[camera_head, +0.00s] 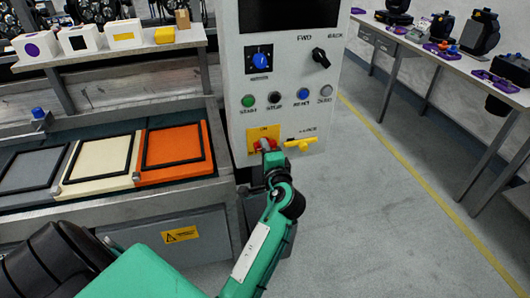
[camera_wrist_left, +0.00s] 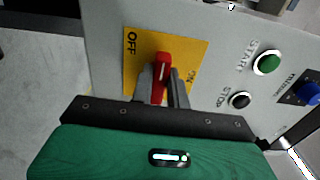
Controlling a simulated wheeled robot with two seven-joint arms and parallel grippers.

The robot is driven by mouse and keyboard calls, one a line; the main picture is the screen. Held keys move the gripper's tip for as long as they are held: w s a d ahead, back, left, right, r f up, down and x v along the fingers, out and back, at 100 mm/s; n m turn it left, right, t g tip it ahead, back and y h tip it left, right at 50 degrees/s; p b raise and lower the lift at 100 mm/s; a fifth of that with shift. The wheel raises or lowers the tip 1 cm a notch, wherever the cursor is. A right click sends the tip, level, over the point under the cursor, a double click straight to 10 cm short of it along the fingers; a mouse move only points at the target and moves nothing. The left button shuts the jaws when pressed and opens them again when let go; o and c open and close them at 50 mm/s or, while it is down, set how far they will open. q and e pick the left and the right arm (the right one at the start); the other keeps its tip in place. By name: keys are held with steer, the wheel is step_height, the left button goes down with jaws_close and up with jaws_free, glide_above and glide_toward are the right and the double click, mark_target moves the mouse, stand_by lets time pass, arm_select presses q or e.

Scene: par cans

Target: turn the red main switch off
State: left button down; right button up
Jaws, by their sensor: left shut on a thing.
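The red main switch (camera_head: 266,144) sits on a yellow plate (camera_head: 253,133) low on the grey control panel. In the left wrist view, the red handle (camera_wrist_left: 162,72) stands nearly upright in the picture, with OFF printed on the yellow plate (camera_wrist_left: 190,52) to its left and ON to its right. I cannot tell which mark the handle points at. My left gripper (camera_head: 267,155) is at the switch, and its fingers (camera_wrist_left: 162,90) are shut on the red handle, one on each side. The fingers hide part of the handle. My right gripper is not in view.
A yellow handle (camera_head: 300,143) sticks out just right of the switch. Start (camera_head: 248,101), stop (camera_head: 274,97) and blue (camera_head: 303,95) buttons are above. A bench with framed coloured panels (camera_head: 174,147) stands left. Floor (camera_head: 360,200) to the right is clear.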

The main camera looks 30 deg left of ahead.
arm_select(q)
steer(key=shift+f, duration=0.1)
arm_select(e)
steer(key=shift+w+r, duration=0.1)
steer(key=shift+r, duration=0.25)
arm_select(q)
steer(key=c, duration=1.4)
jaws_free()
steer(key=shift+o, duration=0.2)
